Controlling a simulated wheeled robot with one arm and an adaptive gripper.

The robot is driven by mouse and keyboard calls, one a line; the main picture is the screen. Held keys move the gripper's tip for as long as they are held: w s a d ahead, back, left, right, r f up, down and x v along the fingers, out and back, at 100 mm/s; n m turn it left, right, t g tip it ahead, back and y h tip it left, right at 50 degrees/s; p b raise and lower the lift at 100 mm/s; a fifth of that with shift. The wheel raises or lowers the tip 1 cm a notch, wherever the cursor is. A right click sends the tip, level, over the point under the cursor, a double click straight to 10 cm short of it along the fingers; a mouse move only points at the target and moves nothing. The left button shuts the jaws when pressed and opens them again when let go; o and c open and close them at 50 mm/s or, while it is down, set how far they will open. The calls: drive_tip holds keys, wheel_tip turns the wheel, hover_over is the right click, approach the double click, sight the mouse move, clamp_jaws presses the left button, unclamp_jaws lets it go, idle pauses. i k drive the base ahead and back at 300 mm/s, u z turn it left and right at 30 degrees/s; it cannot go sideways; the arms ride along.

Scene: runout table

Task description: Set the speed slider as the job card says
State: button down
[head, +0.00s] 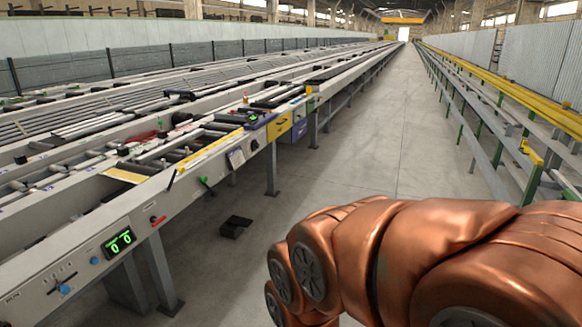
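The speed slider (62,283) appears to be the dark slanted slot with tick marks on the pale front panel of the runout table (215,190), at lower left. My gripper is not in view; only my copper arm shows at lower right.
A red control (157,220) and a green knob (207,181) are on the same panel. A yellow box (279,127) is farther down the table. A dark open box (236,227) lies on the floor.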

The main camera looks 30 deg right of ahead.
sight(64, 290)
drive_tip(key=z, duration=1.2)
drive_tip(key=i, duration=1.55)
drive_tip(key=u, duration=1.45)
drive_tip(key=i, duration=0.25)
drive_tip(key=u, duration=1.15)
